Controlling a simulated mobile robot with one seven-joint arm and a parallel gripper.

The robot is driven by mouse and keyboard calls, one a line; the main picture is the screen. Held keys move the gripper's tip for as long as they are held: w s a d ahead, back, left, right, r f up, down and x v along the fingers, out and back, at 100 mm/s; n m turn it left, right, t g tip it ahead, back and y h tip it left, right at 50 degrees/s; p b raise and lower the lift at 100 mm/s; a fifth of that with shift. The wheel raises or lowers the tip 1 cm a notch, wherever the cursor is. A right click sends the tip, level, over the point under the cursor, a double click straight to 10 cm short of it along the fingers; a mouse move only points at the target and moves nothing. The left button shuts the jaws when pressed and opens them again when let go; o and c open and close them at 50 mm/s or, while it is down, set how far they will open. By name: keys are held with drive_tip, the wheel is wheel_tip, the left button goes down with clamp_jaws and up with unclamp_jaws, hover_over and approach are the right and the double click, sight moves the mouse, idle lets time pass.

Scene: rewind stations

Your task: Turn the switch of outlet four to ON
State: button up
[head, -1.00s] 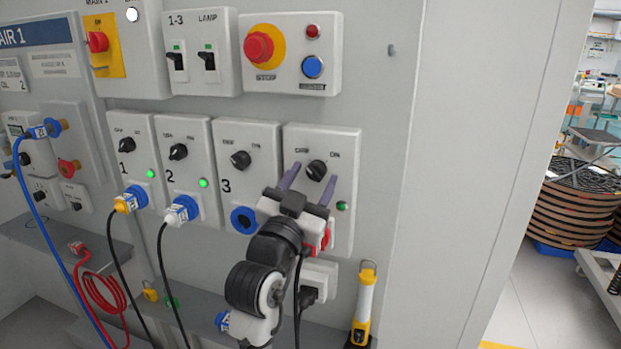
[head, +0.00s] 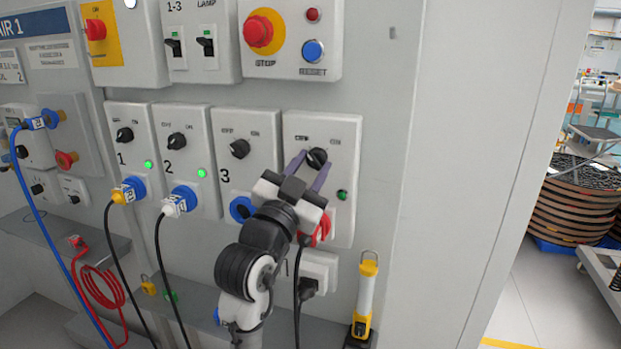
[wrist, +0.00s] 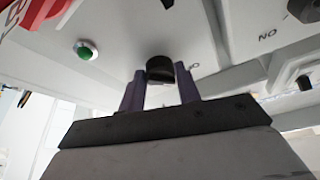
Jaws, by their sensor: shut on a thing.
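The black rotary switch (head: 316,158) of outlet four is on the rightmost panel (head: 340,215) of the lower row in the head view, between OFF at its left and ON at its right. My gripper (head: 310,165) reaches up to it from below, its two purple fingers closed on either side of the knob. In the wrist view the black knob (wrist: 160,69) sits between the fingertips (wrist: 160,85). A dark green lamp (head: 342,195) is right below the switch and shows in the wrist view (wrist: 86,50) too. The panel's number and much of its red socket are hidden behind my gripper.
Outlet panels one (head: 138,170), two (head: 188,150) and three (head: 239,180) stand to the left; one and two have lit green lamps and plugged cables. A stop and reset box (head: 290,65) is above. A yellow-white lamp (head: 365,300) stands on the shelf below right.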

drive_tip(key=m+b, duration=0.2)
drive_tip(key=m+g+h+b, duration=0.1)
drive_tip(key=m+b, duration=0.1)
drive_tip(key=m, duration=0.1)
drive_tip(key=shift+a+f+g+h, duration=0.15)
drive_tip(key=shift+a+g+h, duration=0.05)
drive_tip(key=shift+g+h, duration=0.1)
drive_tip(key=m+b, duration=0.1)
drive_tip(key=m, duration=0.1)
drive_tip(key=m+g+b, duration=0.1)
drive_tip(key=m+g+h+b, duration=0.1)
drive_tip(key=m, duration=0.1)
drive_tip(key=shift+a+r+m, duration=0.1)
drive_tip(key=shift+r+m, duration=0.2)
drive_tip(key=m, duration=0.1)
drive_tip(key=m+g, duration=0.1)
drive_tip(key=m, duration=0.1)
drive_tip(key=m+g+b, duration=0.1)
drive_tip(key=shift+r+m, duration=0.3)
drive_tip(key=shift+r+m+g+y, duration=0.15)
drive_tip(key=shift+m+g+y, duration=0.55)
drive_tip(key=shift+m, duration=1)
drive_tip(key=shift+w, duration=0.1)
drive_tip(key=o, duration=1)
drive_tip(key=shift+c, duration=0.2)
drive_tip(key=v, duration=1.4)
